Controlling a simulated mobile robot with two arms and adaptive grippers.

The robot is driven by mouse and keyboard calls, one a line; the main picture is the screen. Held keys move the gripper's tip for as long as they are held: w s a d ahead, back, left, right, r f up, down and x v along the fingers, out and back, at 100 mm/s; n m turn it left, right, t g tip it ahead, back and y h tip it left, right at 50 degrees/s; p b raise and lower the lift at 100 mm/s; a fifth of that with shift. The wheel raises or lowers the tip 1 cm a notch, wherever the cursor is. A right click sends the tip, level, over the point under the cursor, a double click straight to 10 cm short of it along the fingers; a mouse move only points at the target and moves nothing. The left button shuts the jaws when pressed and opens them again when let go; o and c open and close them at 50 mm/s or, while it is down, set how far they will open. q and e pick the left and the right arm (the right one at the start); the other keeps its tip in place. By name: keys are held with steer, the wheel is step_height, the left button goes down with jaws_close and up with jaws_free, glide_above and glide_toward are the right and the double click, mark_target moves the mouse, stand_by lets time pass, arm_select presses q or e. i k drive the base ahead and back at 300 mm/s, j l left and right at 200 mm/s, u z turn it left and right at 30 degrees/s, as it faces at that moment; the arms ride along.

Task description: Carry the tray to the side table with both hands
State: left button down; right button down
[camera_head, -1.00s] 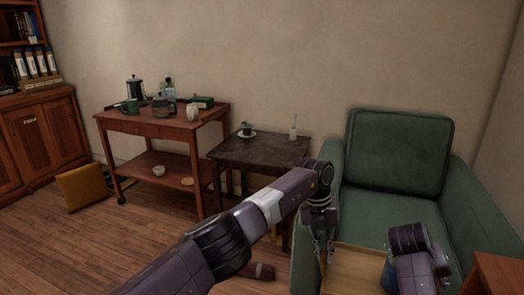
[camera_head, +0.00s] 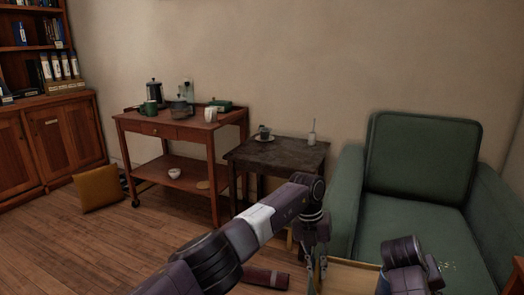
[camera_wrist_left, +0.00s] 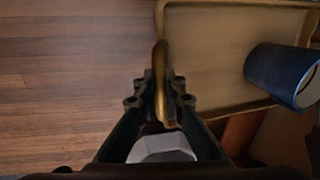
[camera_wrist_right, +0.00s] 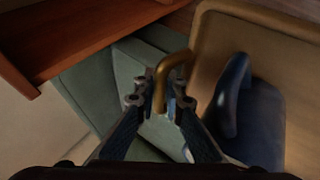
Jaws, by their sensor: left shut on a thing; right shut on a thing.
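The light wooden tray (camera_head: 345,277) is low at the bottom of the head view, in front of the armchair. Its brass handle (camera_wrist_left: 160,80) is between the fingers of my left gripper (camera_wrist_left: 160,98), which is shut on it. My right gripper (camera_wrist_right: 172,98) is shut on the other brass handle (camera_wrist_right: 174,72). A dark blue cup-like vessel (camera_wrist_left: 282,74) is on the tray, and it also shows in the right wrist view (camera_wrist_right: 233,95). The dark side table (camera_head: 262,152) stands against the wall between the trolley and the armchair.
A cup on a saucer (camera_head: 265,136) and a small white vessel (camera_head: 311,138) stand on the side table. The wooden trolley (camera_head: 160,128) at left holds pots and cups. The green armchair (camera_head: 415,225) is at right. A dark red object (camera_head: 265,278) and a tan cushion (camera_head: 97,190) lie on the floor.

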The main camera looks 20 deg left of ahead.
mark_target(274, 154)
steer(key=j+u, duration=0.1)
steer(key=u, duration=0.35)
steer(key=j+u, duration=0.1)
steer(key=u, duration=0.3)
steer(key=i+j+u, duration=0.1)
steer(key=u, duration=0.8)
steer(key=i+u, duration=0.1)
steer(key=i, duration=0.2)
steer(key=i+z, duration=0.35)
steer(key=i+l+u, duration=0.15)
steer(key=i+u, duration=0.3)
steer(key=i, duration=0.65)
steer(key=i+z, duration=0.1)
steer(key=z, duration=0.3)
steer(key=j+z, duration=0.1)
steer(key=z, duration=0.3)
steer(key=i+j+z, duration=0.1)
steer(key=z, duration=0.3)
steer(key=i+j+z, duration=0.1)
steer(key=z, duration=0.3)
